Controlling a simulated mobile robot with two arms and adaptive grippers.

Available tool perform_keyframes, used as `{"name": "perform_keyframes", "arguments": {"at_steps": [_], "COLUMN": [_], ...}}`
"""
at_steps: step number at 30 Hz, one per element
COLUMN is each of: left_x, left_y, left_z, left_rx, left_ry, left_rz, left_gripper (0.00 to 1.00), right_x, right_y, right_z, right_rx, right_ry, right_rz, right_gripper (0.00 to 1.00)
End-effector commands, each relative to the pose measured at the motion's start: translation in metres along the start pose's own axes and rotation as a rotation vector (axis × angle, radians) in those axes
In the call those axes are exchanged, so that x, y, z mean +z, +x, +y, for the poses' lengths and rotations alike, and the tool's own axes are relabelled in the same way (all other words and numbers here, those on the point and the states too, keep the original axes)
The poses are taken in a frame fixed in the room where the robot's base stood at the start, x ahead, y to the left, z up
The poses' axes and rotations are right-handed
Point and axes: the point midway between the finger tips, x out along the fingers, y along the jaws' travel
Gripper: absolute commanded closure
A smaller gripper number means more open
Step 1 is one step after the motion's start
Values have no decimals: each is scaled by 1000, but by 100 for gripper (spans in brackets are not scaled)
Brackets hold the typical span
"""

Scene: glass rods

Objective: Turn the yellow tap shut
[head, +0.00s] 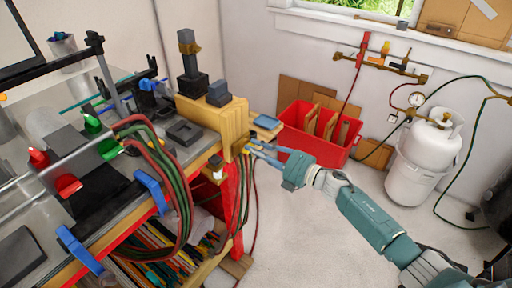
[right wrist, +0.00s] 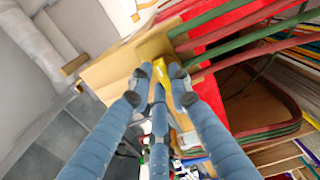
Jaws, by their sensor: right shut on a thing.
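The yellow tap (right wrist: 177,71) shows in the right wrist view as a small yellow handle between the fingertips of my right gripper (right wrist: 161,80). My right gripper is shut on it. In the head view my right gripper (head: 252,146) reaches in from the right to the end of the wooden block at the bench corner. There the fingers largely hide the tap, and its exact angle is hard to tell. My left gripper is not in view.
The wooden block (head: 212,119) carries a dark torch-like burner (head: 189,60). Red and green hoses (head: 160,150) hang close beside the gripper. A red bin (head: 306,147) and a white gas cylinder (head: 424,165) stand on the floor behind. The floor at front right is partly clear.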

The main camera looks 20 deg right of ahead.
Motion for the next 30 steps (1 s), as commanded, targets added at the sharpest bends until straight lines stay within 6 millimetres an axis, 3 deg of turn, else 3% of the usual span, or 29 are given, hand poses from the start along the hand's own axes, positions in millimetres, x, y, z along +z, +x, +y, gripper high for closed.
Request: {"name": "perform_keyframes", "arguments": {"at_steps": [19,20,22,30], "left_x": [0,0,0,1], "left_y": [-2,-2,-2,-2], "left_z": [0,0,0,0], "left_rx": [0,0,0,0], "left_ry": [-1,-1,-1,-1], "left_rz": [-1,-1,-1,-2], "left_gripper": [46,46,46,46], "right_x": [0,0,0,0], "right_y": [0,0,0,0], "right_z": [-2,-2,-2,-1], "right_rx": [-2,-2,-2,-1], "right_ry": [51,51,51,49], "right_rz": [-1,-1,-1,0], "right_gripper": [100,78,64,62]}}
